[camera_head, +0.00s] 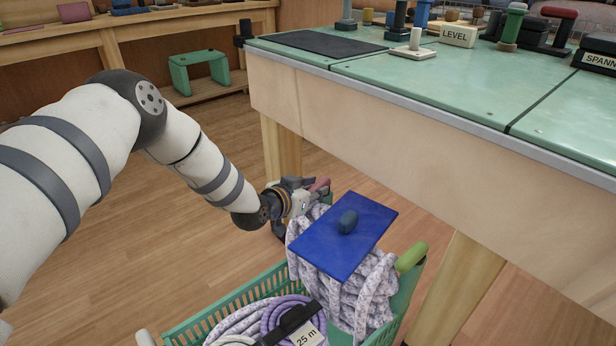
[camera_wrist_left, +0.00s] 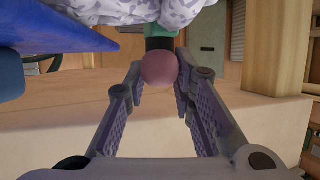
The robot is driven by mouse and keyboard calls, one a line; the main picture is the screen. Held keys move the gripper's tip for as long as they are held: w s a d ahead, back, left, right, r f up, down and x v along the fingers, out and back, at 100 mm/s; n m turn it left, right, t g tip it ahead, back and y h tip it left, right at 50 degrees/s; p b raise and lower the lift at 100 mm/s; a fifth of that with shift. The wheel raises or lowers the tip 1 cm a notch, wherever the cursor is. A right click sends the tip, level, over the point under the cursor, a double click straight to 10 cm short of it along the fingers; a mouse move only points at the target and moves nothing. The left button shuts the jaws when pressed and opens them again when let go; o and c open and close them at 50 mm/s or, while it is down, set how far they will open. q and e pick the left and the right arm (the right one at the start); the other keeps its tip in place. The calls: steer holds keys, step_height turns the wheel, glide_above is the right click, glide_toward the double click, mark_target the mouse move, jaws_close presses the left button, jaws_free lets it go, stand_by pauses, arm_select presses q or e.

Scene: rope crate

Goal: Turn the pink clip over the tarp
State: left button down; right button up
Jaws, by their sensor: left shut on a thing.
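The blue tarp (camera_head: 330,252) is a flat sheet lying tilted on top of coiled white-and-purple rope (camera_head: 375,290) in a green crate (camera_head: 235,302). A dark blue knob (camera_head: 348,222) sits on its middle. The pink clip (camera_head: 321,186) is at the crate's far corner, beside the tarp and not over it. My left gripper (camera_head: 308,192) is shut on the pink clip. In the left wrist view the clip's round pink end (camera_wrist_left: 160,71) is between the fingertips, and the tarp (camera_wrist_left: 75,35) shows at upper left. My right gripper is not in view.
A green clip (camera_head: 412,257) stands at the crate's right side. A coil with a "25 m" label (camera_head: 309,337) lies in the crate's front. A green-topped workbench (camera_head: 440,85) rises close behind and right of the crate. Wooden floor (camera_head: 90,270) is open at left.

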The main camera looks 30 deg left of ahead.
arm_select(q)
steer(key=shift+d+r+n+y+p, duration=0.1)
steer(key=shift+d+n+y+p, duration=0.3)
steer(key=shift+y, duration=0.2)
steer(key=shift+a+y, duration=0.1)
steer(key=shift+y, duration=0.2)
steer(key=c, duration=1.4)
jaws_free()
steer(key=shift+o, duration=0.2)
